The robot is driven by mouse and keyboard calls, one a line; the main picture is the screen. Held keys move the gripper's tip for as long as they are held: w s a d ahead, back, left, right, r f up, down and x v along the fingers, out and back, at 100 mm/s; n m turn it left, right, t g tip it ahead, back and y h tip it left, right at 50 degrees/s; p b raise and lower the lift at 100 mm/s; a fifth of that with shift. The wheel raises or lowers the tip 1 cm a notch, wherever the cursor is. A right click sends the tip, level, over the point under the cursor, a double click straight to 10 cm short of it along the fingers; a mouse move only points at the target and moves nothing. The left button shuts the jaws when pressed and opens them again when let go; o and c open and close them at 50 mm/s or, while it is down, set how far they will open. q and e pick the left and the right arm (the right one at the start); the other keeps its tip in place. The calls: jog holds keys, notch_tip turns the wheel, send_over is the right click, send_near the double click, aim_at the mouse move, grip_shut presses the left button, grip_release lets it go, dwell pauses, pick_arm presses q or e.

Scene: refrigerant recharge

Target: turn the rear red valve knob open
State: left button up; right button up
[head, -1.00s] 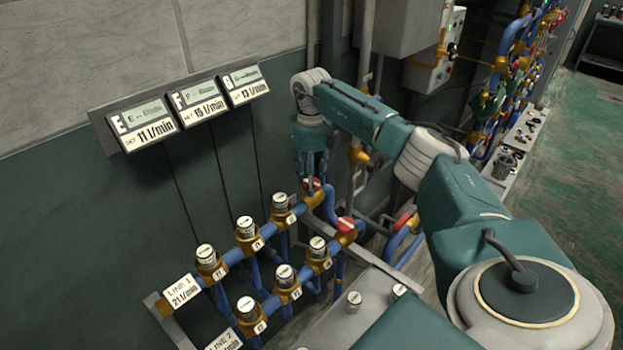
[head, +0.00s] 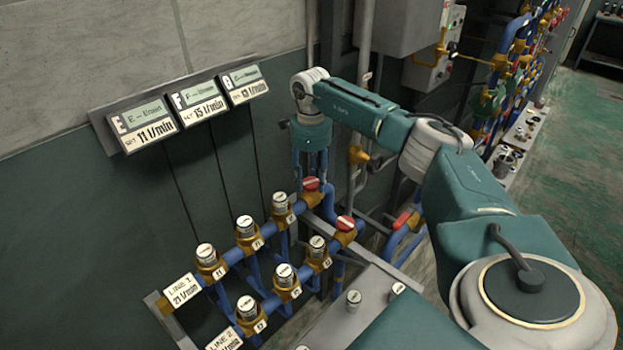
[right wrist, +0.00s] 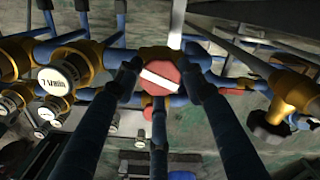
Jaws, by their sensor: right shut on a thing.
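The rear red valve knob (head: 311,184) sits at the far end of the rear blue pipe line. My right gripper (head: 310,177) points down over it, with its dark fingers around the knob. In the right wrist view the round red knob (right wrist: 160,77) with a white bar shows between the fingertips, one at each side and one below. The bar lies slightly tilted across the picture. The gripper is shut on the knob. My left gripper is not in view.
A front red knob (head: 345,223) stands close by on the second line. Display panels E, F and G (head: 193,108) hang on the wall. A grey box (head: 391,28) and grey pipes stand behind the gripper.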

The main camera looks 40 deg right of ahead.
aim_at(310, 182)
jog(key=shift+w+r+n, duration=0.1)
jog(key=shift+r+n, duration=0.05)
jog(key=shift+n, duration=0.95)
jog(key=shift+w+r+n, duration=0.1)
jog(key=shift+n, duration=1)
jog(key=o, duration=1)
jog(key=shift+c, duration=0.2)
jog(key=shift+o, duration=1.1)
jog(key=shift+a+f, duration=0.15)
jog(key=shift+r, duration=0.25)
notch_tip(310, 182, up, 12)
jog(key=shift+f, duration=0.2)
